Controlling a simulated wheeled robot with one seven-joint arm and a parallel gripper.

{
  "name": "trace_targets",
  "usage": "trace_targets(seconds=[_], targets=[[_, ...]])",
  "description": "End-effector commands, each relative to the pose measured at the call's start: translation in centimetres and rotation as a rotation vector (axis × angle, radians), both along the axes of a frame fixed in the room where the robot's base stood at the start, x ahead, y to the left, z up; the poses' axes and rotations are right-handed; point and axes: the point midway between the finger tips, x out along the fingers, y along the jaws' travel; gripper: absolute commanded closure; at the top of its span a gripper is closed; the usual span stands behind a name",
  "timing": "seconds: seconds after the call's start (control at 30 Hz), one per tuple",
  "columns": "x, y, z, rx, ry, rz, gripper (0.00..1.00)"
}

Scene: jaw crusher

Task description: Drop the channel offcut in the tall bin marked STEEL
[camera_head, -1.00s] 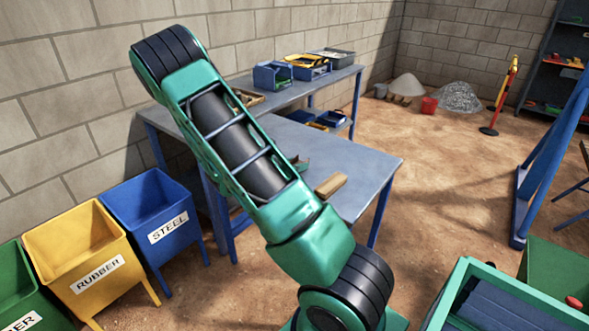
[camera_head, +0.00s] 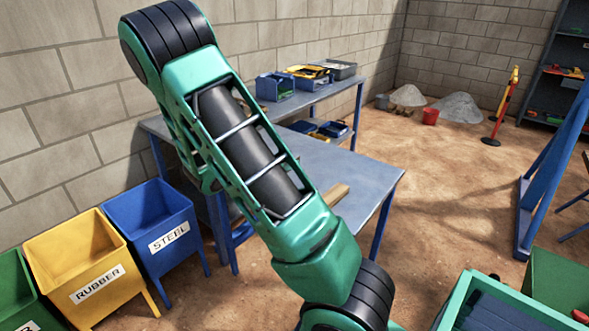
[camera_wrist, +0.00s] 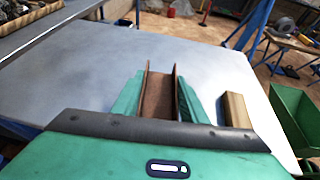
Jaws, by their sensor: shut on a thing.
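In the wrist view my gripper (camera_wrist: 158,103) is shut on the channel offcut (camera_wrist: 158,96), a rusty brown U-shaped piece of metal that points away between the two green fingers. They are over the blue-grey table (camera_wrist: 70,75); I cannot tell whether the offcut touches the top. In the head view my arm hides the gripper and the offcut. The blue bin marked STEEL (camera_head: 150,225) stands on legs at the left by the wall, left of the table (camera_head: 365,172), and looks empty.
A yellow RUBBER bin (camera_head: 75,255) and a green bin (camera_head: 15,290) stand left of the blue one. A wooden block (camera_wrist: 237,110) lies on the table right of my gripper. Trays (camera_head: 275,87) stand on the rear bench. A blue frame (camera_head: 550,165) stands at the right.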

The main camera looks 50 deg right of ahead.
Motion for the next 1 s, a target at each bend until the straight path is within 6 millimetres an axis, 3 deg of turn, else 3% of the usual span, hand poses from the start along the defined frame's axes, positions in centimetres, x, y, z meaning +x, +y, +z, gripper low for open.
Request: trace_targets(seconds=[0.2,0.5,0.83,1.0], targets=[[1.3,4.0,2.5,0.000,-0.005,0.003,0.94],[1.8,6.3,4.0,-0.001,-0.002,-0.001,0.94],[2.7,7.3,3.7,-0.001,-0.001,0.054,0.94],[5.9,11.0,2.5,0.001,0.000,0.263,0.94]])
